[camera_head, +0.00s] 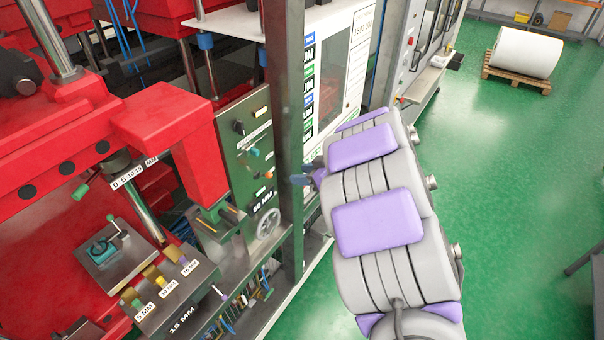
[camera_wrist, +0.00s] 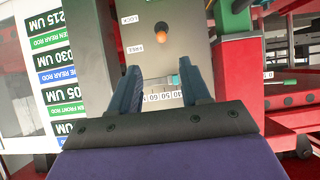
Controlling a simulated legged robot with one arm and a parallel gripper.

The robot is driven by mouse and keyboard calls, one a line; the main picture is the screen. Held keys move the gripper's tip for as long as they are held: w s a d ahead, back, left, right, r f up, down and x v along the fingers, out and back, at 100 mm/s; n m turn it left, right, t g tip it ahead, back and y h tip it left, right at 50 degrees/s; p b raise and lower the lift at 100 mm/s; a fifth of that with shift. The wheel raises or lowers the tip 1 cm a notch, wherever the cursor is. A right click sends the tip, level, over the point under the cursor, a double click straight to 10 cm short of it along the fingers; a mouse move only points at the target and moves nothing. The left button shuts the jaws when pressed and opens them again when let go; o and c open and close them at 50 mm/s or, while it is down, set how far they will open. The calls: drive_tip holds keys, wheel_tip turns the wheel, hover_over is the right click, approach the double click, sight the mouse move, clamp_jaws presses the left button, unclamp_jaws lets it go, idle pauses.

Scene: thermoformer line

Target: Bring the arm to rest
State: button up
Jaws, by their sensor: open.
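My arm reaches from the lower right toward the green machine panel (camera_head: 232,152) in the head view. My gripper (camera_head: 303,176) shows only in part there, beside the green upright, with the rest behind my grey and purple arm links. In the wrist view my gripper (camera_wrist: 160,72) is open, with two dark blue fingers and nothing held. Beyond the fingers is a plate (camera_wrist: 150,30) with an orange knob (camera_wrist: 162,32), LOCK and FREE labels and a number scale (camera_wrist: 163,97). A small teal piece shows near the right finger. I cannot tell whether it touches.
A green upright post (camera_head: 289,120) stands close to my gripper. Red machine parts (camera_head: 178,130) fill the left, above a bench with labelled blocks (camera_head: 150,291). A white roll (camera_head: 526,52) lies on a pallet at the back right. The green floor (camera_head: 500,180) at right is mostly clear.

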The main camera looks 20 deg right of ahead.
idle(0.6)
drive_tip(key=w+d+r+m+t+h+b, duration=0.1)
drive_tip(key=d+r+m+t+h+b, duration=0.15)
drive_tip(key=d+h+b, duration=0.55)
drive_tip(key=s+d+f+m+g+h+b, duration=0.2)
drive_tip(key=s+h+b, duration=0.1)
drive_tip(key=s, duration=0.2)
drive_tip(key=s+d+f+m+g+h+b, duration=0.1)
drive_tip(key=s+d+m+g+h+b, duration=0.15)
drive_tip(key=s, duration=0.25)
drive_tip(key=s+a+f+g+y+b, duration=0.2)
drive_tip(key=s+a+f, duration=0.3)
drive_tip(key=s, duration=0.5)
drive_tip(key=s+a+f+g+y+b, duration=0.2)
drive_tip(key=s+a+f+g+b, duration=0.2)
drive_tip(key=s+a, duration=0.5)
drive_tip(key=s+a+f+g+y+b, duration=0.2)
drive_tip(key=s+a+f, duration=0.5)
drive_tip(key=s, duration=0.6)
drive_tip(key=shift+s+a+f+g+b, duration=0.15)
drive_tip(key=shift+f+g+b, duration=0.15)
drive_tip(key=shift+g+b, duration=0.5)
